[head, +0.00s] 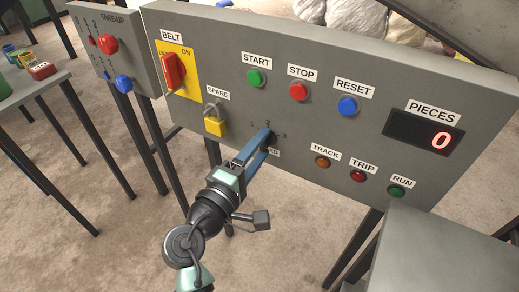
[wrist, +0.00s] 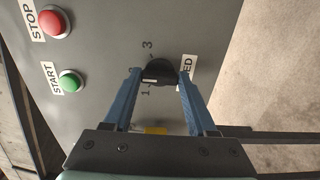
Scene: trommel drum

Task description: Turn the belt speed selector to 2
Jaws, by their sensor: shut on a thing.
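The belt speed selector is a black knob on the grey panel, seen in the wrist view (wrist: 158,70) between my fingertips. In the head view only a dark bit of it shows past the fingers. My gripper (head: 266,141), with blue fingers, is shut on the knob; it also shows in the wrist view (wrist: 160,76). In the wrist view 1 and 3 show, and a finger covers part of the SPEED label (wrist: 186,68). I cannot tell which number the knob points to.
The panel (head: 330,120) also carries a red BELT switch (head: 173,71), a yellow padlock (head: 214,122), START (head: 255,77), STOP (head: 299,91) and RESET (head: 348,105) buttons, lamps and a display (head: 425,133) reading 0. A grey surface (head: 450,250) stands at lower right.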

